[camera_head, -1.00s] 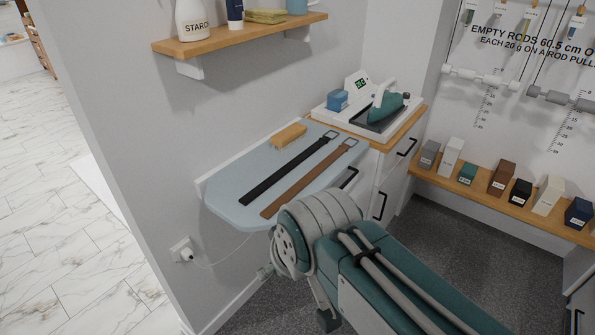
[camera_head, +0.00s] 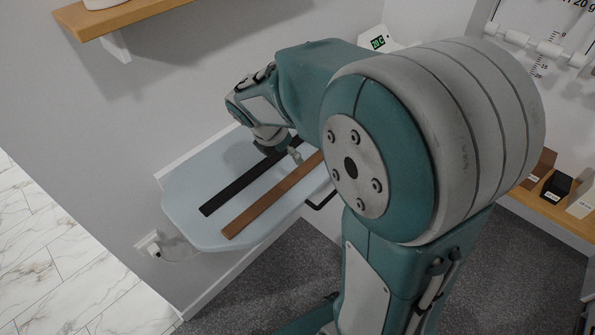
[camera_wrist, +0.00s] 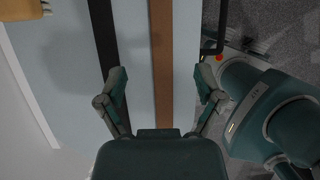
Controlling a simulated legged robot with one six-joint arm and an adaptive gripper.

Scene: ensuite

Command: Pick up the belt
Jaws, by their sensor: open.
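A black belt (camera_head: 232,192) and a brown belt (camera_head: 258,210) lie flat, side by side, on the pale blue ironing board (camera_head: 180,206). My arm hides their buckle ends in the head view. My gripper (camera_head: 285,152) is over the far part of the board. In the wrist view my gripper (camera_wrist: 161,88) is open and empty, with its fingers spread on either side of the brown belt (camera_wrist: 161,45). The black belt (camera_wrist: 103,35) runs close beside the left finger. I cannot tell how high the fingertips are above the board.
A wooden shelf (camera_head: 125,14) juts from the wall above the board. A dark handle (camera_head: 322,200) is at the board's right. A socket (camera_head: 150,243) is on the wall below.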

